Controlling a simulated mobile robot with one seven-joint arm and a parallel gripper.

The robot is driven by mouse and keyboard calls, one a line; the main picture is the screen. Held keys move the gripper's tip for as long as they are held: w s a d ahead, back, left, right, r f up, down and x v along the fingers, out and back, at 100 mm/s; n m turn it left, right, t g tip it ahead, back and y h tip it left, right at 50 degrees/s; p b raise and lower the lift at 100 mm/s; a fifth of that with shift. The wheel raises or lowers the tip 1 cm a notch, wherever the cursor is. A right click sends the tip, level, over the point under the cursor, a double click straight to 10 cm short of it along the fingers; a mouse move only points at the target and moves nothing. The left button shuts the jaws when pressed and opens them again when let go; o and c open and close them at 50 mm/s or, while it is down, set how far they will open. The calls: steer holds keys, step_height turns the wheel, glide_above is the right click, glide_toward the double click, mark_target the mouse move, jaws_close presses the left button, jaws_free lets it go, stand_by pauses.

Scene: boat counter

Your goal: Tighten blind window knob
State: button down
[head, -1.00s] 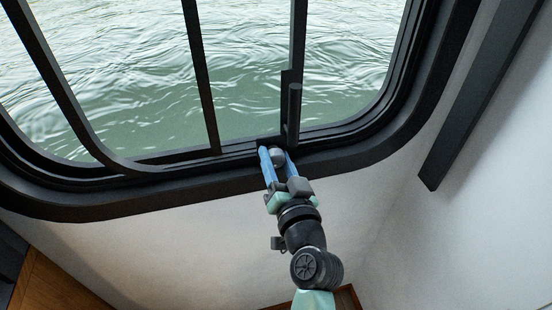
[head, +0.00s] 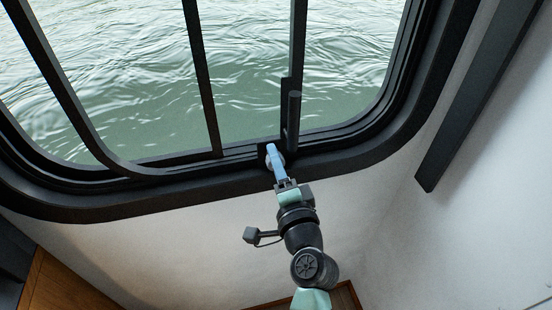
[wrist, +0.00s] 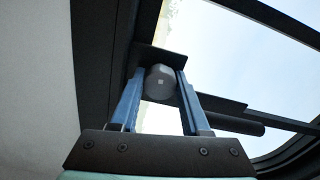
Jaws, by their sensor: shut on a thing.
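The knob (wrist: 159,82) is a grey round piece on a dark plate at the bottom of the window frame. In the wrist view it sits between the two blue fingers of my gripper (wrist: 156,92), which are shut on it. In the head view my gripper (head: 275,158) reaches up to the lower window rail, with its fingers seen edge-on, one in front of the other. They hide most of the knob there. The window (head: 145,170) has a black frame with upright bars, and water shows through the glass.
A dark upright handle (head: 293,120) stands on the frame just above my gripper. A dark bar (head: 480,95) runs along the right wall. The pale wall below the window is clear. Wooden edges (head: 60,285) show at the bottom.

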steer(key=shift+f+m+p, duration=0.15)
steer(key=shift+m+p, duration=0.15)
steer(key=shift+m, duration=0.7)
steer(key=shift+f, duration=0.1)
steer(key=c, duration=0.7)
jaws_free()
steer(key=o, duration=0.3)
steer(key=shift+s+r, duration=0.1)
steer(key=shift+r, duration=0.1)
steer(key=shift+b+v, duration=1.15)
steer(key=shift+v, duration=5.3)
